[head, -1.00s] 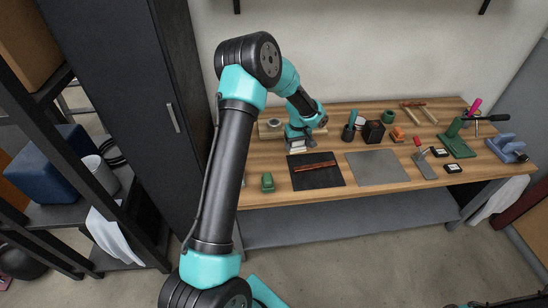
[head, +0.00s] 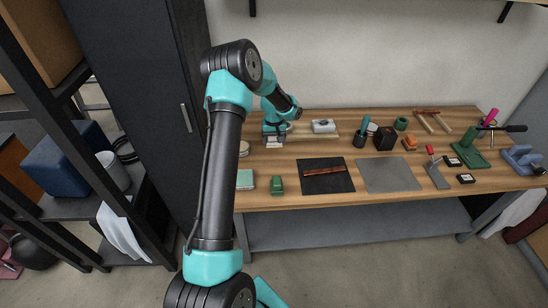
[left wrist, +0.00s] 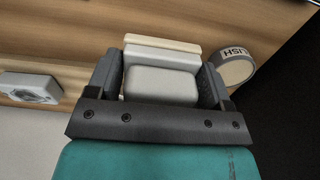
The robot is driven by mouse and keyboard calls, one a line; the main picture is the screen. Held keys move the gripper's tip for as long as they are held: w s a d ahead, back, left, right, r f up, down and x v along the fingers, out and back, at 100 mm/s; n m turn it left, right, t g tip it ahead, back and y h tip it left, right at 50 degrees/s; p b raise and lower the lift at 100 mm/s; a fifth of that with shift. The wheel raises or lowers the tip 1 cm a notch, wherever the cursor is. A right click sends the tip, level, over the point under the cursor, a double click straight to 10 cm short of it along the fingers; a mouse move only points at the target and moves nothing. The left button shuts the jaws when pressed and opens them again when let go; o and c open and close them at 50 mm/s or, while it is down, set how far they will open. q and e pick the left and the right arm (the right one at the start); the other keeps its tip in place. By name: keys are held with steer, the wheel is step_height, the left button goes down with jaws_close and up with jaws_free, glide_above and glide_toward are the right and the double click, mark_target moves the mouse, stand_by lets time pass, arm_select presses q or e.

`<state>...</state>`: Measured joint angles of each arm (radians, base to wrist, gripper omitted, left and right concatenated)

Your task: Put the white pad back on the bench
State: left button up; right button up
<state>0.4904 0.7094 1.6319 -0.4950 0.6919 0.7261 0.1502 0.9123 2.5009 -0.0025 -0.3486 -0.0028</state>
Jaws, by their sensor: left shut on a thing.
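The white pad (left wrist: 160,86) is a pale block with rounded edges, held between the two dark fingers of my left gripper (left wrist: 160,92) in the left wrist view. A stepped white and cream part shows at its far side. In the head view, my left gripper (head: 274,137) is at the back left of the wooden bench (head: 290,160). The pad (head: 274,144) shows there as a small white patch below the fingers. I cannot tell whether the pad touches the bench top. My right gripper is out of view.
A round tin with lettering (left wrist: 237,68) stands close beside the right finger in the wrist view.

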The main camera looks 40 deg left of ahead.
arm_select(q)
glide_above(274, 159)
step_height(274, 159, down, 5)
steer(key=shift+f, duration=0.15)
steer(key=shift+f, duration=1.85)
steer(key=shift+f, duration=0.15)
steer(key=o, duration=0.9)
step_height(274, 159, up, 12)
steer(key=shift+r, duration=0.15)
